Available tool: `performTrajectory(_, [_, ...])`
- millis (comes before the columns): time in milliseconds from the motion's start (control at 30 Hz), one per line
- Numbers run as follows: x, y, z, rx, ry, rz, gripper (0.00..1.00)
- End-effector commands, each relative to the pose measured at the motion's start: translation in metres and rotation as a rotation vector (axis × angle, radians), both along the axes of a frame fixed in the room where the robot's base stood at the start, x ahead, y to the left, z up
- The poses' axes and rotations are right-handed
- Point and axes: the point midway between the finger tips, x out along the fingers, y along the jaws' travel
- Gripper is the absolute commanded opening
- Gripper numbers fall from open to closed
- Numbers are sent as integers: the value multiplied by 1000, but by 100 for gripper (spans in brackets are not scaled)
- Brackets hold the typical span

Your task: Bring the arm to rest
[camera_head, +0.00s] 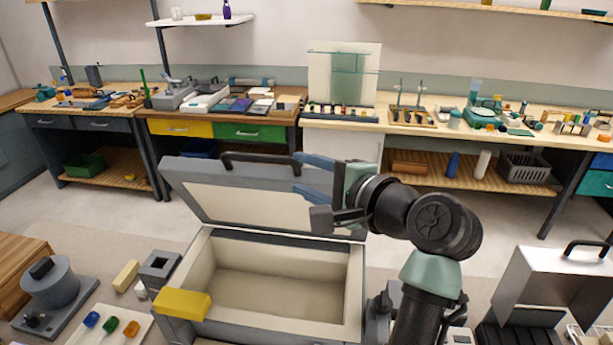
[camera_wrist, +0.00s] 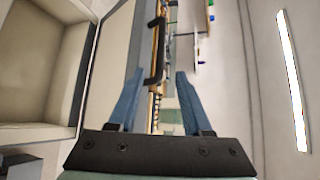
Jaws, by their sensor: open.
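My gripper (camera_head: 316,176) is raised in front of the open lid (camera_head: 245,195) of a grey chest (camera_head: 265,285). Its two blue fingers are apart and nothing shows between them. In the wrist view the gripper (camera_wrist: 156,95) also shows open and empty, with the lid's dark handle (camera_wrist: 155,55) seen past the fingers. I cannot tell how close the fingers are to the lid. My arm rises from the front, right of the chest, and bends left at the wrist. The chest stands open, with an empty cream interior.
A yellow block (camera_head: 183,303) sits on the chest's front left corner. A grey round device (camera_head: 50,285) and a board with coloured-capped pieces (camera_head: 110,328) lie at the left. A metal case (camera_head: 555,280) stands at the right. Benches (camera_head: 465,130) line the back wall beyond open floor.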

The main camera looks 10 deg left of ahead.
Motion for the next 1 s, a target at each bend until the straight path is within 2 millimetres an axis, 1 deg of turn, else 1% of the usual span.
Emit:
performTrajectory(167, [0, 0, 0, 0, 0, 0, 50])
performTrajectory(267, [2, -4, 10, -77, -96, -40, 50])
performTrajectory(367, [3, -13, 39, -259, -316, -136, 50])
performTrajectory(467, [-11, -28, 92, -534, -633, -292, 50])
performTrajectory(500, [-23, -34, 118, -657, -766, -367, 50])
performTrajectory(567, [-48, -42, 156, -835, -949, -484, 50])
performTrajectory(600, [-67, -45, 179, -942, -1052, -560, 50])
performTrajectory(667, [-95, -49, 208, -1083, -1176, -670, 50])
performTrajectory(700, [-115, -51, 224, -1164, -1243, -738, 50])
performTrajectory(800, [-156, -55, 253, -1323, -1358, -883, 50])
performTrajectory(833, [-166, -56, 259, -1358, -1381, -918, 50])
performTrajectory(900, [-184, -57, 269, -1421, -1418, -981, 50])
performTrajectory(1000, [-197, -58, 276, -1468, -1441, -1027, 50])
